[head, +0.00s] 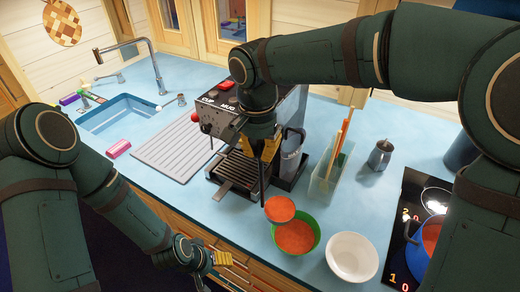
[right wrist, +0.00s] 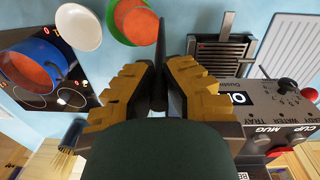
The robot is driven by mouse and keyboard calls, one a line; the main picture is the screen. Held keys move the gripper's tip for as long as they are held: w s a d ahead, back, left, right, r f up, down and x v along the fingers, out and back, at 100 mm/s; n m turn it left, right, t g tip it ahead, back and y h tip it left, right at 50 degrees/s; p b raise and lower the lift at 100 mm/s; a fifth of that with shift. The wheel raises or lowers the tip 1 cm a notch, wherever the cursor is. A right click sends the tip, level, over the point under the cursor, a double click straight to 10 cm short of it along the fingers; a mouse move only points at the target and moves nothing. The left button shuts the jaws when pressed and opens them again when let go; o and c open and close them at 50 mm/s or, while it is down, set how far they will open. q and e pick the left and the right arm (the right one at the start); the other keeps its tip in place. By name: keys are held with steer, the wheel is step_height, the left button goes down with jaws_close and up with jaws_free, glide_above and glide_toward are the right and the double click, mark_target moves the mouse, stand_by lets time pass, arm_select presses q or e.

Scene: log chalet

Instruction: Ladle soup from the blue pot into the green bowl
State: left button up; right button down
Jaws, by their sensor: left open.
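My right gripper (head: 262,148) is shut on the dark handle of the ladle (head: 261,178). The handle also shows between the yellow fingers in the right wrist view (right wrist: 160,50). The ladle's scoop holds orange soup (head: 279,208) and hangs over the far-left rim of the green bowl (head: 314,228). Orange soup also lies in the green bowl, which shows in the right wrist view (right wrist: 112,12). The blue pot (head: 416,255) stands on the hob at the right, partly hidden by my arm; orange soup shows inside it (right wrist: 32,66). My left gripper (head: 214,262) is open and empty by the counter's front edge.
A white bowl (head: 352,258) stands right of the green bowl. Behind are a coffee machine (head: 222,105), a clear container of utensils (head: 328,178) and a metal jug (head: 380,155). A sink (head: 115,112) and ribbed drainer (head: 178,145) lie left.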

arm_select(q)
step_height(320, 180, down, 24)
steer(key=b, duration=2.2)
steer(key=shift+s+d+r+b, duration=0.15)
steer(key=shift+s+d+b, duration=0.15)
steer(key=shift+s, duration=0.15)
arm_select(e)
steer(key=s+d+f+t+y, duration=0.1)
steer(key=d+f+y, duration=0.3)
steer(key=d, duration=0.4)
steer(key=s+d+f+t+y, duration=0.1)
steer(key=s+d+f+y, duration=0.2)
steer(key=d+f+y, duration=0.2)
steer(key=s+d+f+t+y, duration=0.1)
steer(key=d+f+y, duration=0.3)
steer(key=d, duration=0.7)
steer(key=shift+s+d+f+y, duration=0.3)
steer(key=shift+s+d+y, duration=0.1)
steer(key=shift+s, duration=0.35)
